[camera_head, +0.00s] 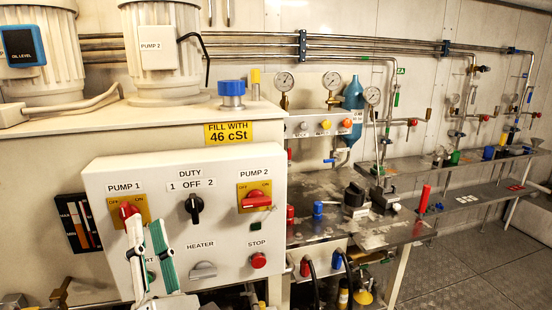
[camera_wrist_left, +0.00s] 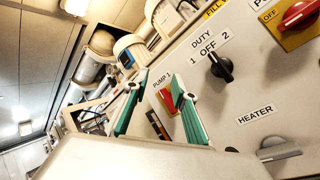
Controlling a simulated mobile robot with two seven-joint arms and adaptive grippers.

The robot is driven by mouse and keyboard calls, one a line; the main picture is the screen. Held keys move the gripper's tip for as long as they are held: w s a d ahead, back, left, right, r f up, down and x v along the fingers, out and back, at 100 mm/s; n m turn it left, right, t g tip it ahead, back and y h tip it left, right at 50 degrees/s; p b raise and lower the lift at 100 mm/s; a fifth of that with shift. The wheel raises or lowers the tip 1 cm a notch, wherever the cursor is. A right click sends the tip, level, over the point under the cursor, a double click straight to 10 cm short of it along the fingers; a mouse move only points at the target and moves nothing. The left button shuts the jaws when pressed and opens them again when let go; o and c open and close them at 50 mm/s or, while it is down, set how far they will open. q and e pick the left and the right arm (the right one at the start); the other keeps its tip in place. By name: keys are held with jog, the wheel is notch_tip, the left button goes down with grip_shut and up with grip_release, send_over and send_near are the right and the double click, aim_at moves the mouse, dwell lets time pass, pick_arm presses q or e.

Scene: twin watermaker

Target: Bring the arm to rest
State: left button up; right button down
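My left gripper (camera_head: 145,226) is in front of the white pump control panel (camera_head: 225,228), near its lower left. Its white-and-green fingers stand apart, with nothing visibly held between them. The red PUMP 1 switch (camera_head: 127,209) on its yellow plate shows just above the fingertips and is partly covered by them. In the left wrist view the two fingers (camera_wrist_left: 155,88) are also spread, and part of the PUMP 1 switch (camera_wrist_left: 166,98) shows between and behind them. I cannot tell whether a finger touches the panel. My right gripper is in neither view.
The panel also carries the black DUTY knob (camera_head: 194,207), the red PUMP 2 switch (camera_head: 256,200), the grey HEATER knob (camera_head: 203,271) and the red STOP button (camera_head: 259,261). A metal bench (camera_head: 400,232) with fittings stands at right. Open floor (camera_head: 470,275) lies at lower right.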

pick_arm(q)
jog(key=d+f+m+g+h, duration=0.1)
jog(key=d+f+m+h, duration=0.2)
jog(key=f+m+h, duration=0.5)
jog(key=s+d+f+m+g+h, duration=0.1)
jog(key=d+f+m+h, duration=0.25)
jog(key=f+m, duration=0.75)
jog(key=d+f+m+g+h, duration=0.1)
jog(key=d+f+m+h, duration=0.2)
jog(key=f+m+h, duration=0.55)
jog(key=s+a+f+m+g+y, duration=0.1)
jog(key=s+a+f+m+g, duration=0.1)
jog(key=f, duration=0.6)
jog(key=s+a+f+m+g+y, duration=0.2)
jog(key=s+a+f+m+g, duration=0.1)
jog(key=s+f, duration=0.3)
jog(key=s+a+f+m+g+y, duration=0.2)
jog(key=s+a+f+m+g, duration=0.1)
jog(key=f, duration=0.7)
jog(key=shift+s+a+f, duration=0.25)
jog(key=shift+s+a, duration=0.05)
jog(key=shift+s, duration=0.15)
jog(key=shift+r+m, duration=0.1)
jog(key=shift+m, duration=0.15)
